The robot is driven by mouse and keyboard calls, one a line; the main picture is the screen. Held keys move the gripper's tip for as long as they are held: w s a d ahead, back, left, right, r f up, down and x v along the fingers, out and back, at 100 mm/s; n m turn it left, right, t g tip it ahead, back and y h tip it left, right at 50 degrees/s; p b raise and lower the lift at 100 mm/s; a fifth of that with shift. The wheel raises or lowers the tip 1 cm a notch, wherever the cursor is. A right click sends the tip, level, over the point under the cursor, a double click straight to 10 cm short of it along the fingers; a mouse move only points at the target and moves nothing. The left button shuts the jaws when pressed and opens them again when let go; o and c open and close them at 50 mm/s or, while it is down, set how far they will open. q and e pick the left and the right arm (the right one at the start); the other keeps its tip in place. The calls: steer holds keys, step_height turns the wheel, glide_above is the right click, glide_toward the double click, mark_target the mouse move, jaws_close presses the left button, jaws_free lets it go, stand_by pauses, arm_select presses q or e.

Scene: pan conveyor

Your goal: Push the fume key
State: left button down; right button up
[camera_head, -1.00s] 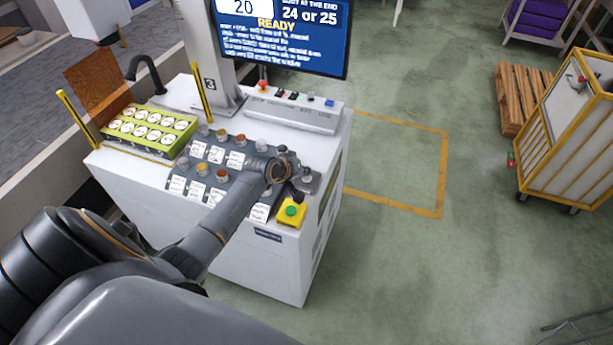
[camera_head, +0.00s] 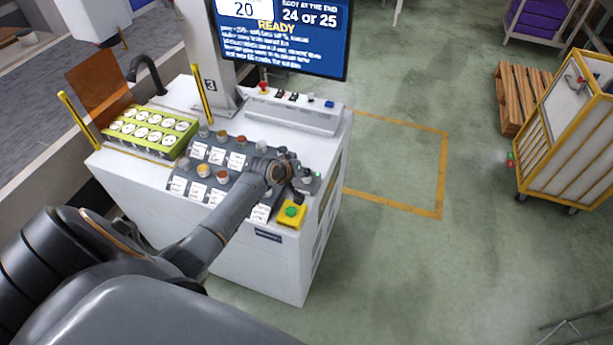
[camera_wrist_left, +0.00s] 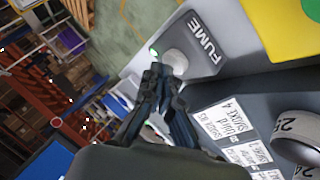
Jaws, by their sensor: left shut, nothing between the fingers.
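The fume key (camera_wrist_left: 176,61) is a round light-grey button on a dark plate lettered FUME (camera_wrist_left: 206,38), in the left wrist view. A small green light (camera_wrist_left: 153,50) glows beside it. In the head view the fume plate (camera_head: 311,184) is at the right end of the console top, partly hidden by my left arm. My left gripper (camera_wrist_left: 160,72) is shut and empty, with its fingertips right at the key's edge; I cannot tell if they touch it. It also shows in the head view (camera_head: 297,192). My right gripper is not in view.
A yellow box with a green button (camera_head: 291,212) sits at the console's front right corner. Labelled knobs (camera_head: 222,174) lie left of my gripper. A raised switch panel (camera_head: 295,112) and a screen (camera_head: 283,35) stand behind.

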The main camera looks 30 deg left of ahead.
mark_target(305, 180)
arm_select(q)
step_height(305, 180, up, 6)
steer(key=p, duration=0.6)
steer(key=shift+r, duration=0.15)
